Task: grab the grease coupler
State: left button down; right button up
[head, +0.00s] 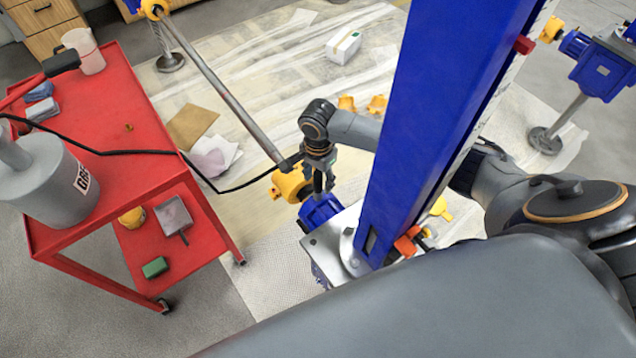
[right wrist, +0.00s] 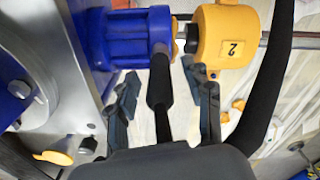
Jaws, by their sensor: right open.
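My right gripper (head: 318,182) hangs over the blue gearbox (head: 322,208) and the yellow housing (head: 290,184) at the foot of the blue column. In the right wrist view my right gripper (right wrist: 160,78) is open, its fingers apart. A dark rod-like piece with a thicker sleeve, seemingly the grease coupler (right wrist: 159,82), lies between the fingers, its far end at the blue gearbox (right wrist: 125,35). I see a gap to both fingers. The black hose (right wrist: 268,85) curves past on the right; in the head view it (head: 130,152) runs from the grease pot to my gripper. My left gripper is not in view.
The red cart (head: 120,95) on the left carries the grey grease pot (head: 50,180). The blue column (head: 430,110) stands close to my right arm. A long steel shaft (head: 225,90) leads to the yellow housing, marked "2" in the right wrist view (right wrist: 228,35).

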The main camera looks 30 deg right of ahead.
jog(key=shift+f, duration=0.35)
grip_shut()
jog(key=shift+r, duration=0.1)
